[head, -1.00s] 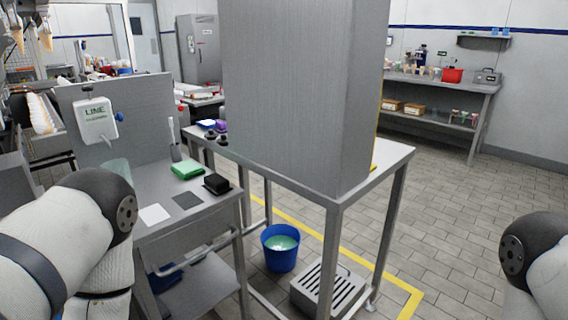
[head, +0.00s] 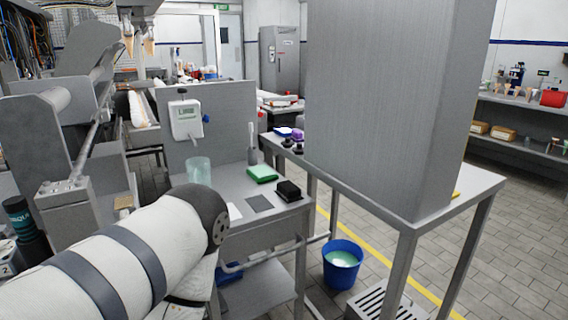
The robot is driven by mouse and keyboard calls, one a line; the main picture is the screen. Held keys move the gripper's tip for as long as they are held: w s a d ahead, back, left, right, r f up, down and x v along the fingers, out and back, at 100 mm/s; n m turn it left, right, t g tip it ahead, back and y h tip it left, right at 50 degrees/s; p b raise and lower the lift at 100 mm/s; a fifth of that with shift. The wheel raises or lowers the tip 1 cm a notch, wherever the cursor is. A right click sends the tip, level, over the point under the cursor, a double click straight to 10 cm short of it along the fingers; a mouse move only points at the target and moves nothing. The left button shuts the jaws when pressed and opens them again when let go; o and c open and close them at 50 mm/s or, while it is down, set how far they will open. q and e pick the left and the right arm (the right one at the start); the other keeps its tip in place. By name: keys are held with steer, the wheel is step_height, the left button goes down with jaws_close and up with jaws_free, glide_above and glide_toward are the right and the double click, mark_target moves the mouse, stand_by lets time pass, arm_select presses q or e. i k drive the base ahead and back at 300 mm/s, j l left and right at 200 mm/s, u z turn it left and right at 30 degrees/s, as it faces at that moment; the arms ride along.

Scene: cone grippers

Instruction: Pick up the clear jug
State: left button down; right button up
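The clear jug (head: 198,171) stands upright on the grey worktable (head: 233,187), in front of the upright back panel. It is see-through with a faint green tint, and its lower part is close behind my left arm in the picture. My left arm comes in from the lower left and its elbow joint is in front of the table's left side. My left gripper is not in view. My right gripper and arm are not in view.
A green sponge (head: 262,173), a black block (head: 288,190) and flat cards lie on the worktable. A white dispenser (head: 186,119) is on the panel. A tall grey cabinet (head: 385,100) stands on the right table. A blue bucket (head: 342,264) is on the floor.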

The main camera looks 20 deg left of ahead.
mark_target(198, 169)
steer(key=u, duration=1.3)
steer(key=i+j+z, duration=0.2)
steer(key=z, duration=0.25)
